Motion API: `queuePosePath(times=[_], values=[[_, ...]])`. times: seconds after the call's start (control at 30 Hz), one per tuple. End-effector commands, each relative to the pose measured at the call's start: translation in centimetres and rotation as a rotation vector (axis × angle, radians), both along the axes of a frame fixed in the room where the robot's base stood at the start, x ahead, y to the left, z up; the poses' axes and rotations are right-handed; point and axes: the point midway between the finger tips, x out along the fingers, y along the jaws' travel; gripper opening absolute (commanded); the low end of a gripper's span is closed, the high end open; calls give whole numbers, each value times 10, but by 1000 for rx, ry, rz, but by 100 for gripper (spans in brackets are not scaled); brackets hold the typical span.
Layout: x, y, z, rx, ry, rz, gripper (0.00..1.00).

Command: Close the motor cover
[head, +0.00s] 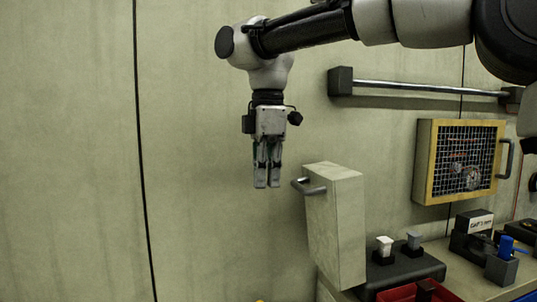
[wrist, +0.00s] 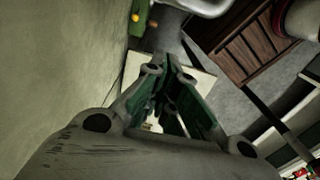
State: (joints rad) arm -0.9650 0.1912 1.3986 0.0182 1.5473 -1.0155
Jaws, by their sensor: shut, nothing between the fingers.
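A pale, box-shaped cover (head: 335,228) stands on end, slightly tilted, at the left end of the bench. It looks like the motor cover, standing open. A grey bar handle (head: 312,189) sticks out on its left side near the top. My gripper (head: 267,186) points down, left of the handle and apart from it in the picture. Its fingers are shut and empty; they also show in the wrist view (wrist: 168,72). A pale curved bar (wrist: 200,6) lies at the top edge of the wrist view; I cannot tell whether it is the handle.
A dark base (head: 405,268) with two short posts lies right of the cover, with a red bin (head: 410,294) in front. A yellow-framed mesh panel (head: 425,165) and a metal rail (head: 425,89) are on the wall. Space left of my gripper is clear to the wall.

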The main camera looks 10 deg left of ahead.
Motion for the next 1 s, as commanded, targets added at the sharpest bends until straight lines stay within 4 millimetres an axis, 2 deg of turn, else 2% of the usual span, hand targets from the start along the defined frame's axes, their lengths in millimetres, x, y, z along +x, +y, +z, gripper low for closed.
queuePosePath(times=[0.13,0.3,0.43,1.0], values=[[-1,0,-31,-3,1,0,0],[10,-23,-21,2,-1,-3,0],[14,-32,-18,0,0,-2,0],[16,-34,-13,15,4,-1,0]])
